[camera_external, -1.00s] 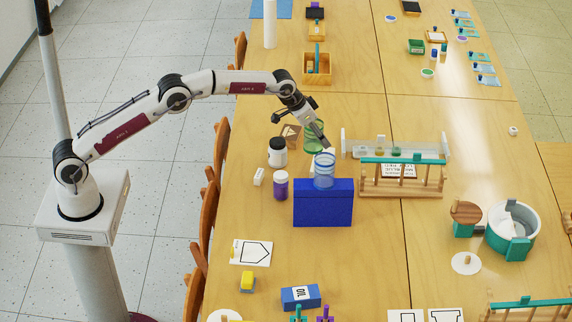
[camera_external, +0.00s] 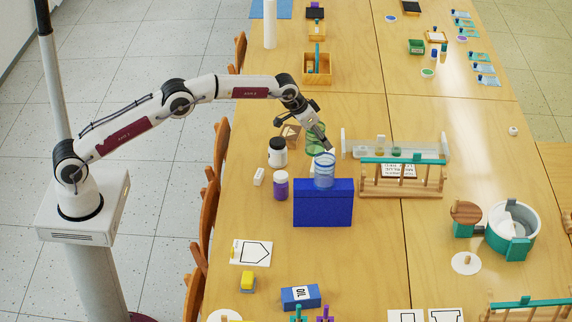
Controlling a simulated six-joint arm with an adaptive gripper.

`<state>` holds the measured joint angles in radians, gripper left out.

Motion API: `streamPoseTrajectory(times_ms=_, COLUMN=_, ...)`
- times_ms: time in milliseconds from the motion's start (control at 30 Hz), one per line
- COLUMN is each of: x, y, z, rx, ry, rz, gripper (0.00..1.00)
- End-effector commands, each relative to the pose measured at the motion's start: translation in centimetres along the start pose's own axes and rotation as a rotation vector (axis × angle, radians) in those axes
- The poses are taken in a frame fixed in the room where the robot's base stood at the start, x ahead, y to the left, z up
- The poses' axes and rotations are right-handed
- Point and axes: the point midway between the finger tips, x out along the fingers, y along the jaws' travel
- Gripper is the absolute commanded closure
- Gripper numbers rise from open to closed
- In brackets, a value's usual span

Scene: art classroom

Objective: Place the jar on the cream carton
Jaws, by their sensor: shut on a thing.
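A clear blue jar (camera_external: 325,172) is upright, with its lower part overlapping the top of the blue box (camera_external: 323,208) in the picture. I cannot tell whether it touches the box. My gripper (camera_external: 325,149) reaches down from the left and is shut on the jar at its rim. A pale surface (camera_external: 315,166) shows just behind the jar's left side; it may be the cream carton, but it is mostly hidden.
A green glass vessel (camera_external: 313,147) stands behind my gripper. A wooden rack (camera_external: 402,190) is to the right. The table in front is partly clear.

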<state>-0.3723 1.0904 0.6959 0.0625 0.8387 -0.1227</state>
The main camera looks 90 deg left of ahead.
Motion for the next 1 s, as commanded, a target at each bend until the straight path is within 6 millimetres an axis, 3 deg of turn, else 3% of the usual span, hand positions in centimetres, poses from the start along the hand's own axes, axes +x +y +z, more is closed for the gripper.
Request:
streamPoseTrajectory(times_ms=233, x=2.3, y=0.0, z=1.3, rx=0.000, ry=-0.001, rz=0.000, gripper=0.80)
streamPoseTrajectory(times_ms=733, x=3.0, y=0.0, z=1.8, rx=0.000, ry=-0.001, rz=0.000, gripper=0.80)
streamPoseTrajectory(times_ms=1000, x=5.6, y=0.0, z=3.3, rx=0.000, ry=-0.002, rz=0.000, gripper=0.80)
